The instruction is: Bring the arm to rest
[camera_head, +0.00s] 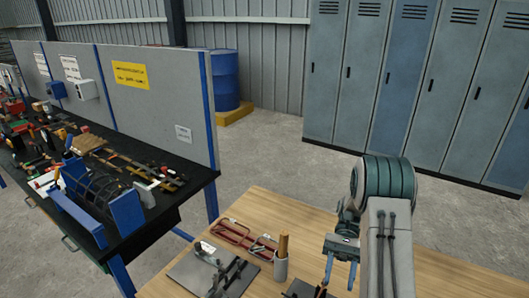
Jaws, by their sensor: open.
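My arm comes in at the lower right, with a grey link and a dark teal ringed joint, over the wooden table (255,205). My gripper (339,276) hangs below it, pointing down. Its two fingers are apart, and I see nothing held between them. The fingertips are above or close to the table near its front; the exact height is hard to tell. A dark item (302,290) lies just left of the fingers, partly cut off by the frame's bottom edge.
A grey holder with a wooden handle (283,245) stands left of my gripper. Red bent bars (240,236) and a grey plate with tools (196,268) lie further left. A cluttered black workbench (140,222) with a rebar cage (92,190) is at left. Lockers (405,85) stand behind.

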